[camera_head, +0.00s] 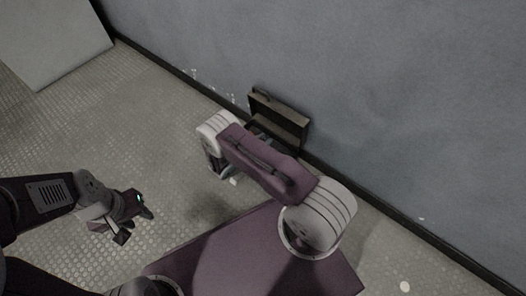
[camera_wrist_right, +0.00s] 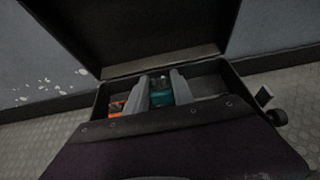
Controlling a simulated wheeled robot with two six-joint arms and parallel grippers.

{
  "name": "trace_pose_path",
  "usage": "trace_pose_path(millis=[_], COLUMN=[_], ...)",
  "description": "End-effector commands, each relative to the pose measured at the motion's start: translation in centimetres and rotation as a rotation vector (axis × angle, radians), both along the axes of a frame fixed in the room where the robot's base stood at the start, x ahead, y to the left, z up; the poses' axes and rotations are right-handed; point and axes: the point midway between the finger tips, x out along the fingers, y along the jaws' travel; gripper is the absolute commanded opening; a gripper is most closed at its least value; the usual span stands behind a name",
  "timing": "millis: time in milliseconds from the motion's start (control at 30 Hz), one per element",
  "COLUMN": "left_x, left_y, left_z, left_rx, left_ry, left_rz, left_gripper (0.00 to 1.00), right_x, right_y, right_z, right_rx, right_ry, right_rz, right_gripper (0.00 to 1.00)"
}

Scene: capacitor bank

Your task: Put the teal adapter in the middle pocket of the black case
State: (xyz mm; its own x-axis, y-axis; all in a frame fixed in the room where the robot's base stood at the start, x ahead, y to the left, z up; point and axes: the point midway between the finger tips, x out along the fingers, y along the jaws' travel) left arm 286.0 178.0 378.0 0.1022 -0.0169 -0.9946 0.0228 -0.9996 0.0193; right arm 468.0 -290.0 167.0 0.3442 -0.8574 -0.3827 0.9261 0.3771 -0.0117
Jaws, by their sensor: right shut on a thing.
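The black case (camera_head: 283,118) stands open on the floor against the wall, lid up, partly hidden by my right arm. In the right wrist view the case (camera_wrist_right: 243,92) fills the middle, with its lid behind. My right gripper (camera_wrist_right: 162,92) is shut on the teal adapter (camera_wrist_right: 160,99), with one grey finger on each side. The fingers and adapter are over or inside the middle of the case; how deep the adapter sits is hidden by my wrist. My left gripper (camera_head: 136,224) looks open and empty, low above the floor, far from the case.
An orange item (camera_wrist_right: 117,105) lies in the left part of the case. The right part (camera_wrist_right: 207,85) looks empty. The grey wall (camera_head: 380,90) rises right behind the case. A pale panel (camera_head: 50,40) stands at the upper left. The patterned floor (camera_head: 110,140) is clear at left.

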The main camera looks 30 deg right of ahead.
Motion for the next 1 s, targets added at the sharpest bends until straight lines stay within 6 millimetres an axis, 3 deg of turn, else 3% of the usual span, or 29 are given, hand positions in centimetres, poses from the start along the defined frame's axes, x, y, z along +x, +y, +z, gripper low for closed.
trace_pose_path(millis=[167, 400, 767, 800, 833, 1000], left_x=[0.0, 0.0, 0.0, 0.0, 0.0, 0.0], left_y=[0.0, 0.0, 0.0, 0.0, 0.0, 0.0], left_z=[-0.4, -4.3, -4.2, -4.0, -4.0, -4.0], left_rx=[0.000, 0.000, 0.000, 0.000, 0.000, 0.000], left_ry=[-0.001, 0.000, -0.001, -0.001, -0.001, -0.001], left_rz=[0.000, 0.000, 0.000, 0.000, 0.000, 0.000], left_gripper=[0.36, 0.36, 0.36, 0.36, 0.36, 0.36], right_x=[0.3, 0.3, 0.2, 0.2, 0.2, 0.2], right_y=[0.1, 0.1, 0.1, 0.1, 0.1, 0.1], right_z=[-0.3, -4.5, -4.5, -4.3, -4.3, -4.3], right_rx=[0.000, 0.000, 0.000, 0.001, 0.001, 0.001], right_ry=[-0.001, 0.000, 0.000, 0.000, 0.000, 0.000], right_rz=[-0.001, -0.001, 0.000, 0.000, 0.000, 0.000], right_gripper=[0.00, 0.00, 0.00, 0.40, 0.48, 0.50])
